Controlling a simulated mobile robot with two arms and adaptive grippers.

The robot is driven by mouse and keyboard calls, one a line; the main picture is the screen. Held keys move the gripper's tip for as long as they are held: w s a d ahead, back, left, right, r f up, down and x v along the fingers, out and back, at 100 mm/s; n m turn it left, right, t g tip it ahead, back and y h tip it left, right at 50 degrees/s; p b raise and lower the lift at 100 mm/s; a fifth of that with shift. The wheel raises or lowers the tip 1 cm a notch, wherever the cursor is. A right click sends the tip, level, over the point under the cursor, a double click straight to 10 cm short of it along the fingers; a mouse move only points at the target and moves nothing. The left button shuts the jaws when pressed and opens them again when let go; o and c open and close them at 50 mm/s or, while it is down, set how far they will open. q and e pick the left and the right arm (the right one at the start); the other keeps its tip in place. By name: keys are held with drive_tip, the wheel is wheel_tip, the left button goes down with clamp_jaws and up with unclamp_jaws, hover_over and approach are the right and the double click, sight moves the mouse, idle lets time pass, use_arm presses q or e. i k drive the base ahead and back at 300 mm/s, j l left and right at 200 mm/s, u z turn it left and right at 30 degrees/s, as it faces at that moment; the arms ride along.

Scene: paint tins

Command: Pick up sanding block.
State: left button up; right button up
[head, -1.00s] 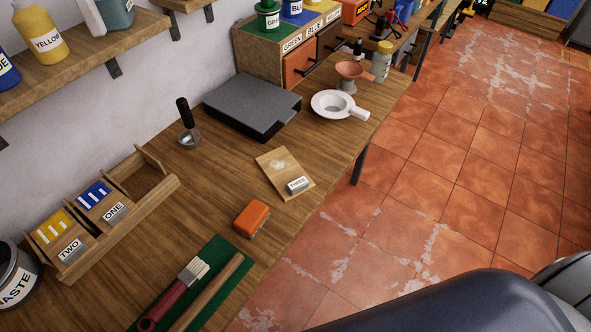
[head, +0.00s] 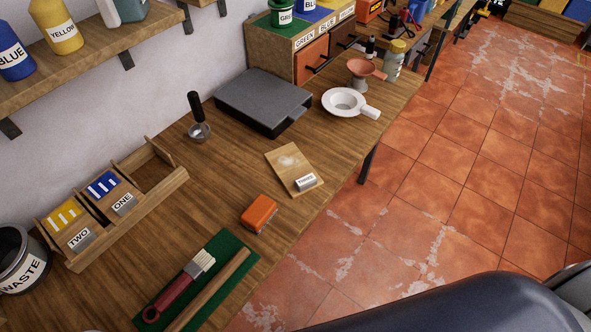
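The orange block (head: 259,213), which looks like the sanding block, lies on the wooden workbench (head: 225,180) near its front edge. It sits between the green mat and a small board, touching neither. Neither gripper shows in the head view. A dark, rounded part of my own body fills the lower right corner.
A green mat (head: 222,243) holds a brush (head: 180,285) and a wooden stick. A board (head: 287,160) with a "THREE" label lies behind the block. Tiled floor at right is clear.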

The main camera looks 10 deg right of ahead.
sight(257, 217)
drive_tip(key=u, duration=0.45)
drive_tip(key=i+l+u, duration=0.1)
drive_tip(key=l+u, duration=0.65)
drive_tip(key=u, duration=0.25)
drive_tip(key=l+u, duration=0.5)
drive_tip(key=k+l+u, duration=0.15)
drive_tip(key=u, duration=0.3)
drive_tip(key=l, duration=0.15)
